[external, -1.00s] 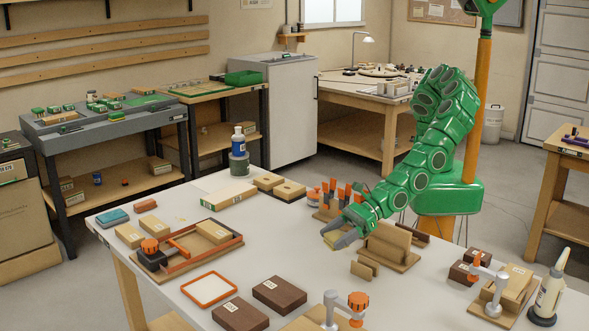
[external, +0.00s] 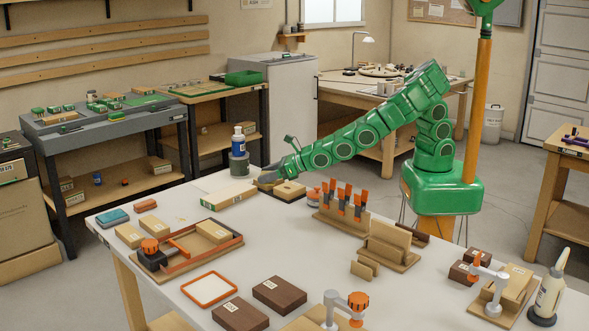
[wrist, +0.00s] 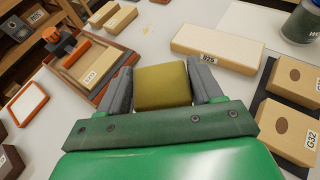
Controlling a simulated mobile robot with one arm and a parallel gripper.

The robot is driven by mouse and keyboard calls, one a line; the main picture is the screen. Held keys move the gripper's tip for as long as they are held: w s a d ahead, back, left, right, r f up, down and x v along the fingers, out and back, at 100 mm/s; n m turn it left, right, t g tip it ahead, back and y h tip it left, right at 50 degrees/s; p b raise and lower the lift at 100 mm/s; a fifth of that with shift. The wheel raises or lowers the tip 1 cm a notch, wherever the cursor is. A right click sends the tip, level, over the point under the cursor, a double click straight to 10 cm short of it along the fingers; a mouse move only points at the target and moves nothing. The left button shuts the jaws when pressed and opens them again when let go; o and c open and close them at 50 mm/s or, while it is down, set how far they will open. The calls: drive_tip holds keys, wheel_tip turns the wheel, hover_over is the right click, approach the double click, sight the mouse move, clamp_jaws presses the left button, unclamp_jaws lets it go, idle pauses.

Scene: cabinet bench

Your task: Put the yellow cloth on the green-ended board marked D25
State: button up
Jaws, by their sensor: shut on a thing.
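My gripper (wrist: 163,88) is shut on the yellow cloth (wrist: 163,85), a thick mustard-yellow pad held between its two grey fingers. In the external view my gripper (external: 268,180) is at the back of the table, over the boards with dark spots; the cloth cannot be made out there. The long pale board (external: 230,196) lies flat just left of my gripper, with green at its near end. It also shows in the wrist view (wrist: 215,45), beyond and right of the cloth. Its label ends in 25; the letter is hard to read. Its top is bare.
Spotted boards (wrist: 292,125) lie to the right in the wrist view, one marked G32. A can with a blue bottle (external: 238,160) stands behind the long board. A clamp frame (external: 190,250) and an orange-rimmed tray (external: 209,289) lie nearer. Orange clamps (external: 343,200) stand to the right.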

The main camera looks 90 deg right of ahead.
drive_tip(key=w+d+r+m+h, duration=0.2)
drive_tip(key=d+m+h, duration=0.1)
drive_tip(key=d, duration=1.4)
hover_over(229, 192)
drive_tip(key=s, duration=0.2)
drive_tip(key=shift+g, duration=0.4)
drive_tip(key=f, duration=0.7)
drive_tip(key=shift+s+f, duration=0.2)
drive_tip(key=shift+w+a+f, duration=0.2)
drive_tip(key=shift+w+f, duration=0.85)
drive_tip(key=shift+f, duration=0.1)
drive_tip(key=shift+w+f, duration=0.1)
drive_tip(key=shift+f, duration=1.45)
drive_tip(key=o, duration=1)
drive_tip(key=shift+f, duration=0.1)
drive_tip(key=shift+o, duration=0.2)
